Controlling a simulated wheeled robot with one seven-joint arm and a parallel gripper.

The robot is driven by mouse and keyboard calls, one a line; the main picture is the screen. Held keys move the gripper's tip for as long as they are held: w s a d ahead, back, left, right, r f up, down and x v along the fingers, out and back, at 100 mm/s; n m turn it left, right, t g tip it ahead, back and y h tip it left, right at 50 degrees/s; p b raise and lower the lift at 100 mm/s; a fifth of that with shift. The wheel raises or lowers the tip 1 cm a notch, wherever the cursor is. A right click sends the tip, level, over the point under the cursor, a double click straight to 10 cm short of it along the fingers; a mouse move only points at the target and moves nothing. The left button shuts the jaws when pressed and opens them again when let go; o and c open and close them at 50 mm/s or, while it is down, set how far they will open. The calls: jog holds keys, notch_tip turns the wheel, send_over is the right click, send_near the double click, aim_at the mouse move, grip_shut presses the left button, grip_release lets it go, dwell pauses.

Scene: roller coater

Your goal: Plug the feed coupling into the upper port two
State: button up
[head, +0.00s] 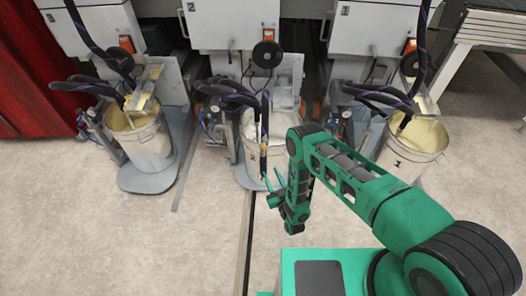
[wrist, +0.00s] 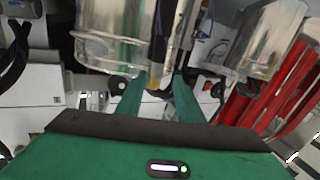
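My gripper (head: 272,180) is in front of the middle white bucket (head: 247,172). Its two green fingers are spread apart, also in the wrist view (wrist: 156,88). A dark hose end with a yellowish band (head: 264,144), which may be the feed coupling, hangs at the front of that bucket, just above the fingertips. I cannot make out the upper port two in either view.
Similar buckets stand at left (head: 140,140) and right (head: 412,150), with dark hoses above them. White machine cabinets (head: 235,25) line the back. A red curtain (head: 35,70) is at far left. The floor (head: 100,240) in front is open.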

aim_at(264, 157)
jog(key=x, duration=1)
jog(key=shift+w+d, duration=0.1)
jog(key=shift+w, duration=0.05)
jog(key=shift+c, duration=0.7)
grip_shut()
